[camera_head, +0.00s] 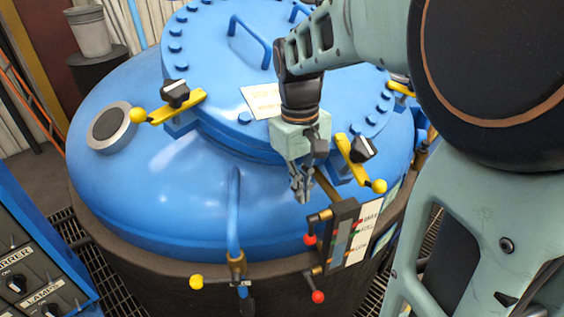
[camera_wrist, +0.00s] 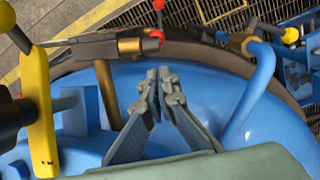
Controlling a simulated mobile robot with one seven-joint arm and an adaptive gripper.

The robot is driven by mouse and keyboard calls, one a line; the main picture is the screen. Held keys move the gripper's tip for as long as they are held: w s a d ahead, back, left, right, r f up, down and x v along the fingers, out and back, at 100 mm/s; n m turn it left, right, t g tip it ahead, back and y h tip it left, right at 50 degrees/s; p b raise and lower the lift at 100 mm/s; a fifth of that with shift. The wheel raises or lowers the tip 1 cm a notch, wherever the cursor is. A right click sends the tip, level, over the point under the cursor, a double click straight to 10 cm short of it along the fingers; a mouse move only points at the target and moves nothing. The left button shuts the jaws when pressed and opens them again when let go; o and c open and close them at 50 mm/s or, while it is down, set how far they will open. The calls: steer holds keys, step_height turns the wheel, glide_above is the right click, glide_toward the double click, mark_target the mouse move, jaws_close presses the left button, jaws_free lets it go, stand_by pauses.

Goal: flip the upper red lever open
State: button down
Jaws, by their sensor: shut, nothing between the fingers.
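The upper red lever (camera_head: 310,239) has a red ball end and sticks out to the left of a narrow gauge panel on the furnace's side. In the wrist view a red ball (camera_wrist: 156,37) beside a brass fitting appears to be this lever's end. A lower red lever (camera_head: 318,297) sits below it on the same panel. My gripper (camera_head: 302,194) is shut and empty, pointing down above and slightly left of the upper lever, apart from it. In the wrist view its fingertips (camera_wrist: 165,73) meet below the red ball.
The gauge panel (camera_head: 343,236) stands right of the levers. A blue pipe (camera_head: 234,210) with a yellow-knobbed valve (camera_head: 197,282) is to the left. A yellow clamp (camera_head: 352,158) is close on the gripper's right. The blue furnace lid (camera_head: 150,180) lies beneath and behind.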

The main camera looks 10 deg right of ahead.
mark_target(311, 230)
step_height(311, 230, down, 10)
steer(key=shift+d, duration=0.3)
steer(key=shift+s, duration=0.15)
steer(key=shift+s+d+f+g+p, duration=0.15)
steer(key=shift+s+g+p, duration=0.25)
steer(key=shift+s, duration=0.4)
steer(key=shift+f+g+p, duration=0.2)
steer(key=shift+g+p, duration=0.1)
steer(key=shift+p, duration=0.05)
steer(key=shift+s, duration=0.1)
steer(key=shift+f+b, duration=0.1)
steer(key=shift+b, duration=0.4)
